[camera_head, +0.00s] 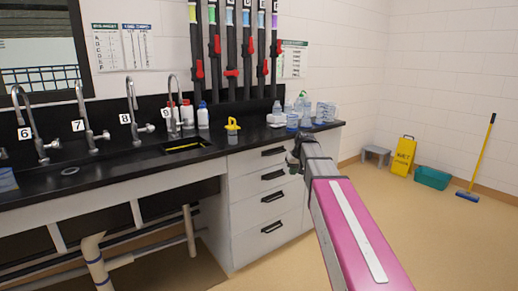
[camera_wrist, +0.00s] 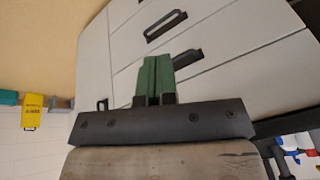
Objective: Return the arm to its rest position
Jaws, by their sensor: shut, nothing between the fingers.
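My arm, with a pink link, reaches forward from the bottom right of the head view. My gripper (camera_head: 293,158) is at its far end, in front of the right end of the drawer cabinet (camera_head: 252,190) and near the counter's front edge. In the wrist view my gripper (camera_wrist: 157,62) shows two green fingers pressed together, with nothing between them. Behind the fingers are the white drawer fronts (camera_wrist: 110,70) with dark handles. From these views I cannot tell the exact gap between the fingers and the drawers.
The black counter (camera_head: 105,176) carries numbered taps (camera_head: 134,108), a yellow-topped container (camera_head: 232,130) and several bottles (camera_head: 292,117). The floor right of the cabinet is clear.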

